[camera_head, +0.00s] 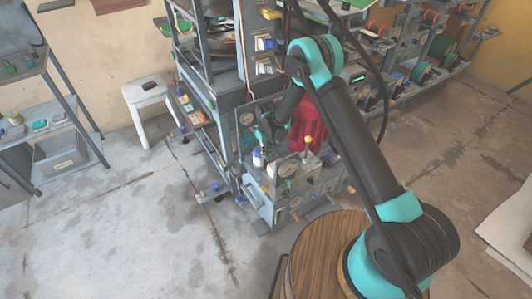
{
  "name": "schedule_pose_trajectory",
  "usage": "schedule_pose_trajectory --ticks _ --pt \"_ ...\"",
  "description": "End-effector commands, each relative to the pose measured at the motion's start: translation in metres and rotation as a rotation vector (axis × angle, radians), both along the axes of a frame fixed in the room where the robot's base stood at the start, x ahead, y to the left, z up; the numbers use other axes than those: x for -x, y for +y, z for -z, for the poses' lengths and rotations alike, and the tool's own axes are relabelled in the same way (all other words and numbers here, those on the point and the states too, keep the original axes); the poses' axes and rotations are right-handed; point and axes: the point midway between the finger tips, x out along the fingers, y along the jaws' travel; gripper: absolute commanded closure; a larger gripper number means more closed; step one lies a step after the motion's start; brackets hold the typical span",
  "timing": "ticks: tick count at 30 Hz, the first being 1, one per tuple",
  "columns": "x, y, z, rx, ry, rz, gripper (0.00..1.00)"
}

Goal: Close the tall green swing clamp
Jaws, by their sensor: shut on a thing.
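The press unit (287,172) stands low at the middle, with gauges and small controls on its grey top. My arm reaches over from the lower right, bends at the top and comes down at the unit's left rear. My gripper (270,145) is small and dark there, partly hidden by my own forearm. It is shut on what appears to be the tall green swing clamp (262,134), an upright green piece at the left rear of the unit. The fingertips and the clamp's exact angle are too small to make out.
A red part (309,127) and a yellow-knobbed lever (308,140) stand close right of my gripper. A grey rack (222,100) rises behind. A white stool (148,95) and a shelf (45,115) are at left. The floor at front left is clear.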

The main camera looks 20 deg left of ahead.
Motion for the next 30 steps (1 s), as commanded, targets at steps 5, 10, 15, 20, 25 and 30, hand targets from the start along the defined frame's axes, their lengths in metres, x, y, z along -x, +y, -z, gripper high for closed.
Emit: schedule_pose_trajectory --ticks 5,10,15,20,25,30 --pt "-0.0003 0.0004 -0.0003 -0.001 -0.001 0.031 1.0" --pt "-0.0005 0.0004 -0.0003 -0.001 -0.001 0.04 1.0" --pt "-0.0005 0.0004 -0.0003 -0.001 -0.001 0.039 1.0" --pt "-0.0005 0.0004 -0.0003 -0.001 -0.001 0.039 0.81" --pt "-0.0003 0.0002 -0.0002 -0.001 -0.001 0.038 0.67" --pt "-0.0002 0.0001 -0.0001 -0.001 -0.001 0.038 0.67"
